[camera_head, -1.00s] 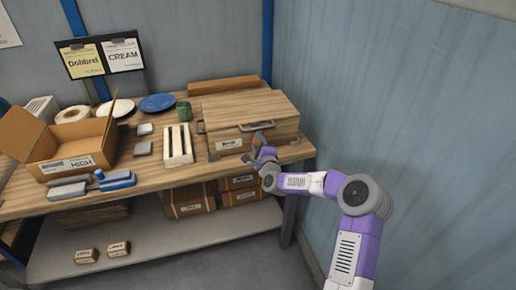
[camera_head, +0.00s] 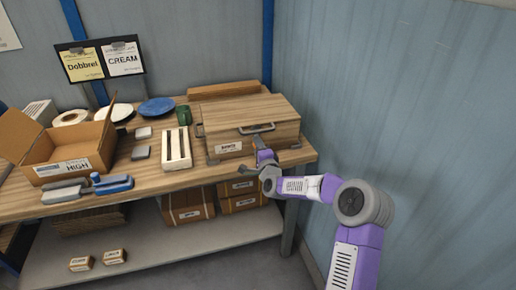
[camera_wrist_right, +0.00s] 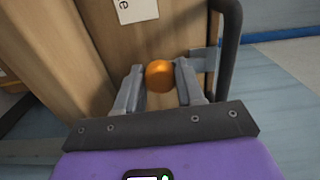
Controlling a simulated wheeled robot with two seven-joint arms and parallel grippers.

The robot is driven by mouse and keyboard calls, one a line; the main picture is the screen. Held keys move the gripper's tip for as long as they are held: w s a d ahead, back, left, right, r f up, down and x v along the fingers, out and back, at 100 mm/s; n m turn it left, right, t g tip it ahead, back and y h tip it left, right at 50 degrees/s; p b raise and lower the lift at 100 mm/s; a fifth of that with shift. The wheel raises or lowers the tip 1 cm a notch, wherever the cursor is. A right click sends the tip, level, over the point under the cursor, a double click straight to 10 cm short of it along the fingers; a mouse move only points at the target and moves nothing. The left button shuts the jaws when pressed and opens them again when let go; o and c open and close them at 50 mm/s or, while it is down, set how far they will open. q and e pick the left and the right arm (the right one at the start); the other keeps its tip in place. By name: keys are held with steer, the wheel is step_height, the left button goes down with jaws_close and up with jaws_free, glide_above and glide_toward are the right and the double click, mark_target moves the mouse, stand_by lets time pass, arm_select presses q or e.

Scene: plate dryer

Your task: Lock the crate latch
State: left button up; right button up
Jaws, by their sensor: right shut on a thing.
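The wooden crate (camera_head: 223,131) stands on the right part of the workbench, with its lid down. A dark metal handle (camera_head: 257,128) is on its front, and it also shows in the right wrist view (camera_wrist_right: 228,50). The latch's orange knob (camera_wrist_right: 160,76) is beside a grey metal bracket (camera_wrist_right: 205,60) on the crate's wooden face. My right gripper (camera_wrist_right: 160,84) is shut on the orange knob, one finger on each side. In the head view my right gripper (camera_head: 264,157) is at the crate's front and hides the knob. My left gripper is out of view.
An open cardboard box (camera_head: 75,143), a white slatted rack (camera_head: 177,149), a green cup (camera_head: 184,114) and plates (camera_head: 157,107) are on the bench left of the crate. Cardboard boxes (camera_head: 188,206) sit on the lower shelf. A wall (camera_head: 400,110) stands close on the right.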

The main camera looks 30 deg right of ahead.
steer(key=o, duration=1)
steer(key=shift+s, duration=0.1)
steer(key=p+v, duration=0.1)
steer(key=v, duration=0.6)
steer(key=shift+s, duration=0.2)
steer(key=shift+a+f, duration=0.1)
steer(key=shift+a, duration=0.05)
